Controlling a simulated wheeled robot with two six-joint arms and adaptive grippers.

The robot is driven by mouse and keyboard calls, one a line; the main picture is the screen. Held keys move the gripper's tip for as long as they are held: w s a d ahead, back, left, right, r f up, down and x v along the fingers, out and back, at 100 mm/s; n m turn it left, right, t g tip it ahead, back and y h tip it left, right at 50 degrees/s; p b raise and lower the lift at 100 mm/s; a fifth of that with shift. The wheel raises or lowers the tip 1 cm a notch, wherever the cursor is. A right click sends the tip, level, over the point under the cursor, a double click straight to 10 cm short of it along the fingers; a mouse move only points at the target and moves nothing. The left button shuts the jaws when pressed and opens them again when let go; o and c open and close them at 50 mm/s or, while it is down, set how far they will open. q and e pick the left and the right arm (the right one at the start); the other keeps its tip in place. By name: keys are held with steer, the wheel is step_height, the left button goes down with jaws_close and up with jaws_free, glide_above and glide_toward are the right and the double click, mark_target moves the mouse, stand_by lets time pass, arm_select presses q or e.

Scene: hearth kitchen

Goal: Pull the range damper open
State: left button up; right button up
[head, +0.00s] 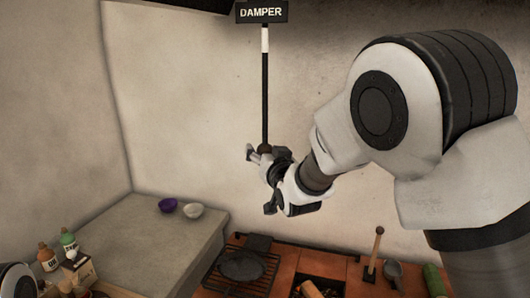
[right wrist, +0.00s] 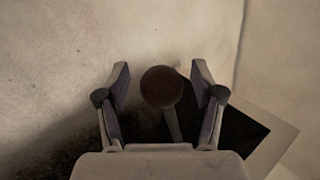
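The damper pull is a thin dark rod (head: 265,95) with a white band near its top. It hangs below a black plate (head: 262,12) lettered DAMPER. A round dark knob (head: 264,149) ends the rod at the bottom. My right gripper (head: 257,154) is at the knob's height. In the right wrist view the knob (right wrist: 161,87) sits between two spread fingers, with a gap on each side, and the rod runs away behind it toward the dark plate (right wrist: 230,135). My left gripper is not in view.
Below is a brick range top with a grate and dark pan (head: 242,265), an opening with wood (head: 312,289), a wooden-handled tool (head: 376,250) and a grey ladle (head: 393,270).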

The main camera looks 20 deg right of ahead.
steer(key=s, duration=1.2)
steer(key=shift+w, duration=0.1)
